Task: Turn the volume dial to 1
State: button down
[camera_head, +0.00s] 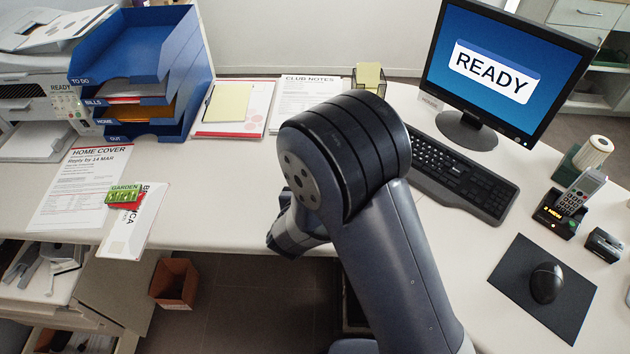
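I cannot make out a volume dial for certain in the head view. My arm rises through the middle of the picture and hides part of the desk (225,215). The fingers of my gripper do not show. A small black device (605,243) sits at the right edge, and a cordless phone (580,190) stands in its base left of it. No dial marks are readable on them.
A monitor (490,75) reading READY, a keyboard (455,170) and a mouse (546,283) on a dark mat (510,275) fill the right side. Blue trays (125,50), a printer (40,85) and papers (80,190) lie left. A bin (174,283) stands on the floor.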

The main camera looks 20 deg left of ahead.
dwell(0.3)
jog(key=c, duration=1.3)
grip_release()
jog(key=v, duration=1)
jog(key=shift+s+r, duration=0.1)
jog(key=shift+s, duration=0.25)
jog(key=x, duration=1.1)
